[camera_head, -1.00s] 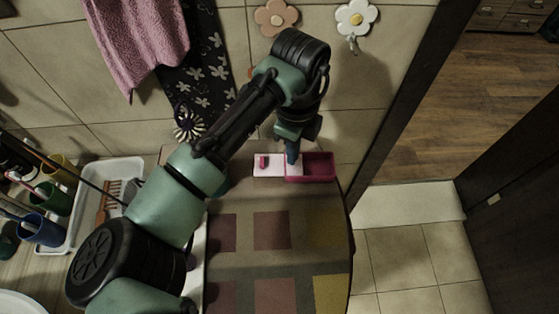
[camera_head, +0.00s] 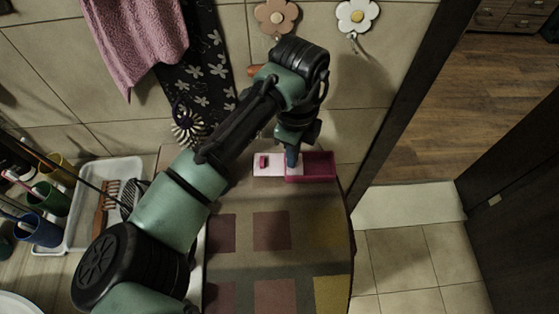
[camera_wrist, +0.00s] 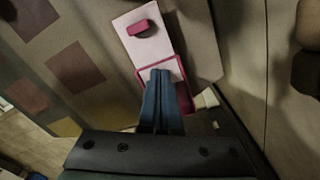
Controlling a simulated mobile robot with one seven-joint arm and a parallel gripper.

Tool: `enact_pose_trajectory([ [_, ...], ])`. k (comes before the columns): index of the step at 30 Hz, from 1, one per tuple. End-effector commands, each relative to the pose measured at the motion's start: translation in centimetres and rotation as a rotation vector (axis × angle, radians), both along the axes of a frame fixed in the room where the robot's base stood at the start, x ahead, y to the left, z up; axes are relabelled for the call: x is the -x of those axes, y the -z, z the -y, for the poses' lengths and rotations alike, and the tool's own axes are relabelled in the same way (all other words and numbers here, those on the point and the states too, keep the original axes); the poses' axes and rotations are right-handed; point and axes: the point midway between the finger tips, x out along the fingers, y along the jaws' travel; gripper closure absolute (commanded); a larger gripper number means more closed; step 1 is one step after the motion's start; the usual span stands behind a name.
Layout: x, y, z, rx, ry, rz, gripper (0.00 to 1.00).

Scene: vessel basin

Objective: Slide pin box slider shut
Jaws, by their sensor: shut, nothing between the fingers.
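The pin box (camera_head: 318,168) is a magenta open-topped box on the table near the wall. Its pale pink slider (camera_head: 276,171) sticks out to the left, leaving the box's right part uncovered. A small magenta knob (camera_head: 264,161) stands on the slider's left part. My gripper (camera_head: 292,162) is shut and empty, pointing down at the slider's right part, by the box's left end. In the wrist view, the blue fingers (camera_wrist: 160,75) lie together over the box (camera_wrist: 185,98) and hide part of it. The slider (camera_wrist: 150,48) and knob (camera_wrist: 139,28) extend beyond them. Contact cannot be told.
The table (camera_head: 240,260) has a patchwork of coloured squares and is clear in front of the box. The tiled wall is close behind, and a doorway opens at the right.

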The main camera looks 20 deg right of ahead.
Motion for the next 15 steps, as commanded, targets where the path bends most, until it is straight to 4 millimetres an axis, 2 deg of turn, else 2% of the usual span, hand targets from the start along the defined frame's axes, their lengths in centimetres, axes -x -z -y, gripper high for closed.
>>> enact_pose_trajectory([
  [15, 0.33, 0.01, 0.85, 0.001, 0.001, -0.002, 1.00],
])
